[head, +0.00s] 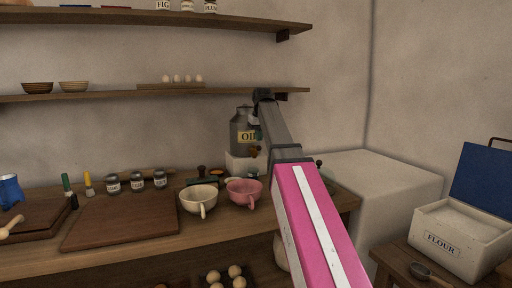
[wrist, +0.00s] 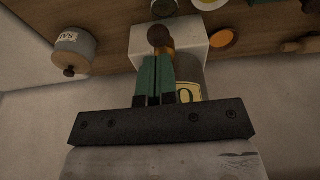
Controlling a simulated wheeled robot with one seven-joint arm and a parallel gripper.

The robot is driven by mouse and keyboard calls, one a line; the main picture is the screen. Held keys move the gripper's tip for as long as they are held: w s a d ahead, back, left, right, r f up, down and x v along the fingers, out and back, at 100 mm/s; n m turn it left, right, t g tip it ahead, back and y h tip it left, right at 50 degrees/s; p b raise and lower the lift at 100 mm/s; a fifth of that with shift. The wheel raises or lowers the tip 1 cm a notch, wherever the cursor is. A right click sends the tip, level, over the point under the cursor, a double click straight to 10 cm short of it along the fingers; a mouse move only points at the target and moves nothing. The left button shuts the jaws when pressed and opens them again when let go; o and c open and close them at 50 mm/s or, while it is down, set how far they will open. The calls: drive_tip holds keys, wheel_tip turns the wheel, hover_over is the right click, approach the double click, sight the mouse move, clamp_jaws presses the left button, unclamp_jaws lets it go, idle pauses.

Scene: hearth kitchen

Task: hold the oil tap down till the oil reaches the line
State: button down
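The grey oil jar (head: 240,132) with a yellow label stands on a pale block (head: 240,165) at the back of the counter. Its tap (head: 253,152) has a brown round knob, which also shows in the wrist view (wrist: 158,36). My gripper (wrist: 155,58) has its green fingers together, with their tips close to the knob. I cannot tell whether they touch it. A pink cup (head: 244,192) stands in front of the block, near the tap. My arm hides part of the jar. No oil level or line is visible.
A cream cup (head: 199,198) stands left of the pink cup. A dark board (head: 120,220) and several small jars lie further left. A salt jar (wrist: 75,52) shows in the wrist view. A shelf (head: 110,95) runs above; a flour box (head: 460,235) stands at right.

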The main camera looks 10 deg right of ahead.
drive_tip(key=shift+f, duration=0.1)
drive_tip(key=shift+f, duration=2.25)
drive_tip(key=shift+r, duration=0.1)
idle(1.1)
wheel_tip(320, 180, up, 6)
drive_tip(key=shift+r, duration=0.45)
drive_tip(key=shift+s, duration=0.1)
idle(0.9)
